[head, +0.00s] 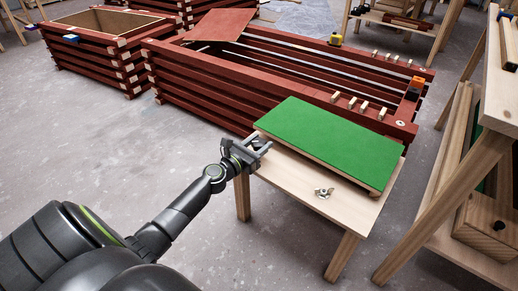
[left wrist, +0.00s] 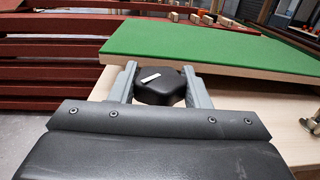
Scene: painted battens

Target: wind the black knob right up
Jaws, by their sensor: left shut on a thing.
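The black knob (left wrist: 160,88) sits between the two fingers of my left gripper (left wrist: 160,82) in the left wrist view. It is a lobed knob with a white mark on top, and the mark points to the right and slightly up. My left gripper is shut on it. In the head view my left gripper (head: 258,146) is at the left edge of the small wooden table (head: 290,170), beside the green board (head: 325,140); the knob is hidden there by the gripper. My right gripper is not in view.
A metal wing nut (head: 324,193) lies on the table in front of the green board. A wooden rack (head: 470,180) stands close on the right.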

